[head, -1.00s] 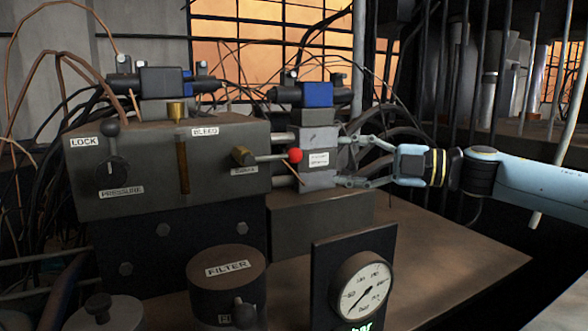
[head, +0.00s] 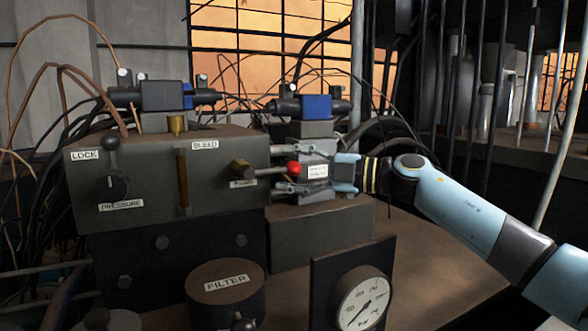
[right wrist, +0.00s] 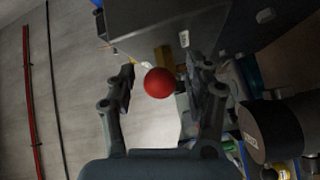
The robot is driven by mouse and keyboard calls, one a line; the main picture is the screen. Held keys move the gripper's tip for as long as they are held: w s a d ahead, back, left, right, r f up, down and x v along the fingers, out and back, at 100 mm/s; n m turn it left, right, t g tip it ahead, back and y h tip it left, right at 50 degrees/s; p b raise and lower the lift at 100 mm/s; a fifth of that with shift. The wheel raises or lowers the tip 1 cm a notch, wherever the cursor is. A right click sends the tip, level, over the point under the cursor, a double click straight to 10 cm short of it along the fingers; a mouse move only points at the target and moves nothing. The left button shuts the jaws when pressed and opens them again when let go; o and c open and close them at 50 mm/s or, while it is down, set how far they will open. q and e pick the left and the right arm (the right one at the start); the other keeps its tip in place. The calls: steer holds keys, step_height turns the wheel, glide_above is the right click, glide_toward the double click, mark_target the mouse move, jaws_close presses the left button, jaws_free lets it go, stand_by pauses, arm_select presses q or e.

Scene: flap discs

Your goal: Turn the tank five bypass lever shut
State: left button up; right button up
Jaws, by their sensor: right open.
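The lever (head: 268,171) is a thin metal rod with a red ball knob (head: 293,168), sticking out to the right from a brass fitting (head: 241,171) on the dark valve block. My right gripper (head: 283,168) is open, with one finger above the knob and one below it. In the right wrist view the red knob (right wrist: 159,82) sits between the two spread fingers, with gaps on both sides. The label near the fitting is too small to read surely.
The block (head: 225,205) also carries a LOCK and PRESSURE knob (head: 113,184) and a BLEED sight tube (head: 183,182). A FILTER canister (head: 226,290) and a dial gauge (head: 363,303) stand in front. Cables run behind. The bench top at right (head: 440,255) is clear.

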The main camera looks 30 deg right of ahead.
jaws_close()
stand_by(0.4)
